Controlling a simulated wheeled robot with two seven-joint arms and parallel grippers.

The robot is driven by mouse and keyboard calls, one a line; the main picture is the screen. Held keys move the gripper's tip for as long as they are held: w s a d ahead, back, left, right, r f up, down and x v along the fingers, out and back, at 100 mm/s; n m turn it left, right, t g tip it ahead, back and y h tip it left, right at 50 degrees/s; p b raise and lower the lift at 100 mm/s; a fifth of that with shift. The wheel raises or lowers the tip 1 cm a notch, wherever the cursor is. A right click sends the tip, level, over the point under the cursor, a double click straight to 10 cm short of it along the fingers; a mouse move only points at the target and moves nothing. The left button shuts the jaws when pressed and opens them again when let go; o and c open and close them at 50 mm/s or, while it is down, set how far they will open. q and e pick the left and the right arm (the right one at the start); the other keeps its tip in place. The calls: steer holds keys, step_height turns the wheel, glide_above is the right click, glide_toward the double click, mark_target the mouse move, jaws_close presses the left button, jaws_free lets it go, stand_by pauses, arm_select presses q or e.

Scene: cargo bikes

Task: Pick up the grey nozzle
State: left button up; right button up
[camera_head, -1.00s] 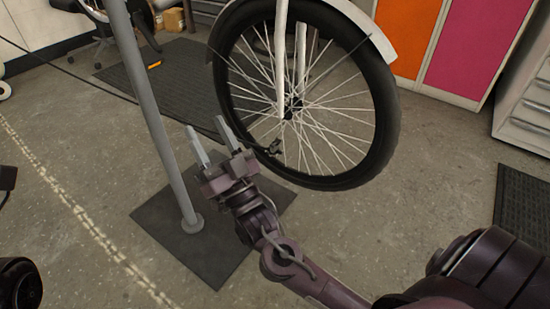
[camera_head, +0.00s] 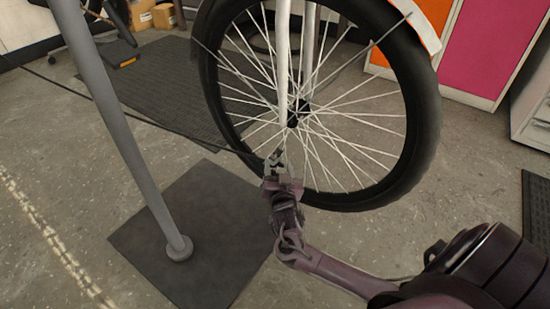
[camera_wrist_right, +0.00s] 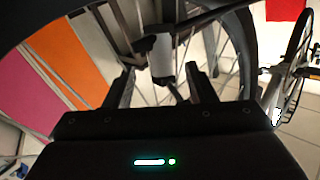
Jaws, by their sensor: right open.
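A small dark-grey piece, seemingly the nozzle (camera_head: 276,156), is at the end of a thin black hose, by the lower spokes of the bicycle wheel. My right gripper (camera_head: 280,170) is right at it, with its jaws open, and partly hides it. In the right wrist view a light grey cylinder (camera_wrist_right: 161,54), which looks like the nozzle, lies ahead of and between the open fingers of the gripper (camera_wrist_right: 160,76). I cannot tell whether the fingers touch it. My left gripper is not in view.
The bicycle wheel (camera_head: 428,130) with a white fork stands just beyond the gripper. A grey pole (camera_head: 120,130) rises from a dark floor plate (camera_head: 215,215) at the left. Orange and pink cabinets (camera_head: 490,50) stand behind.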

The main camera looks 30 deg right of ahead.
mark_target(276, 164)
steer(key=b+x, duration=0.2)
steer(key=x, duration=0.1)
steer(key=b+x, duration=0.1)
steer(key=shift+w+f, duration=0.25)
steer(key=shift+f, duration=0.05)
steer(key=shift+w+d+r, duration=0.1)
steer(key=shift+w, duration=0.1)
steer(key=shift+c, duration=0.2)
steer(key=c, duration=1)
